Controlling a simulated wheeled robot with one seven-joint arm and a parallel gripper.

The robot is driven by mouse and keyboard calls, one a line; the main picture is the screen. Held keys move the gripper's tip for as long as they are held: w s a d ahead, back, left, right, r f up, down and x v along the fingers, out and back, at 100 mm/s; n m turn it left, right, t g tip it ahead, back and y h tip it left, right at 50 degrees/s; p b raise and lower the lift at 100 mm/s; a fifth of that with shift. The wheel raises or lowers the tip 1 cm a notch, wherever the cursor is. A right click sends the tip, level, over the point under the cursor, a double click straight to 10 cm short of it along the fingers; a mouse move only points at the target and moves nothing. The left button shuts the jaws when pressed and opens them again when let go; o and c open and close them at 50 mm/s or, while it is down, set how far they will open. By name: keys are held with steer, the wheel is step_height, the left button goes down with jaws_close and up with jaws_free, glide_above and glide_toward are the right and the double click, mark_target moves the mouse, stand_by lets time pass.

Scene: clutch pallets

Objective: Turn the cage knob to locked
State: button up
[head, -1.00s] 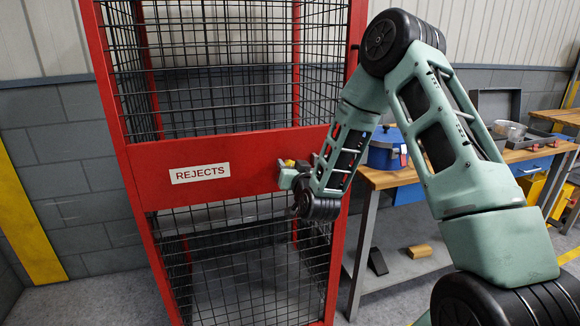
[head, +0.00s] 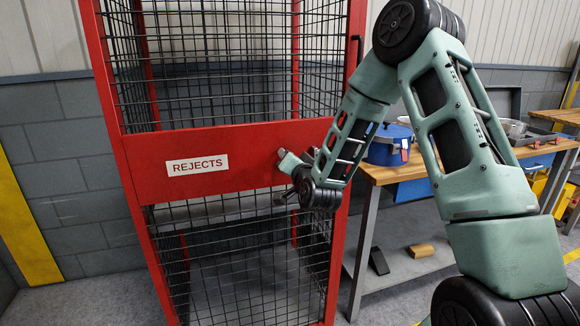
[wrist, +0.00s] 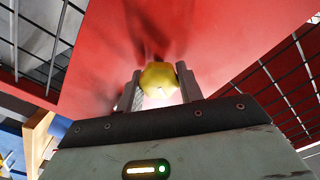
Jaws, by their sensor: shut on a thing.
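The red cage (head: 130,160) stands in front of me, with a wide red panel across its door bearing a REJECTS label (head: 197,165). In the wrist view the yellow knob (wrist: 159,80) sits against the red panel (wrist: 215,45) between my two fingers. My gripper (wrist: 160,90) is shut on the knob. In the head view my gripper (head: 284,160) is at the right part of the panel, tilted, and it hides the knob. I cannot read any lock marking around the knob.
A wooden workbench (head: 385,176) stands right of the cage, behind my arm, with a blue pot (head: 385,150) on it. A wooden block (head: 421,250) and a dark wedge (head: 378,261) lie on its lower shelf. The floor left of the cage is clear.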

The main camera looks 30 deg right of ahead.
steer(key=m+b, duration=0.1)
steer(key=m, duration=0.1)
steer(key=m+b, duration=0.1)
steer(key=m, duration=0.1)
steer(key=m+b, duration=0.1)
steer(key=m, duration=0.1)
steer(key=shift+d+f+m+b, duration=0.15)
steer(key=shift+f+m+b, duration=0.1)
steer(key=shift+m+b, duration=0.1)
steer(key=m+b, duration=0.2)
steer(key=m, duration=0.4)
stand_by(0.4)
steer(key=o, duration=1)
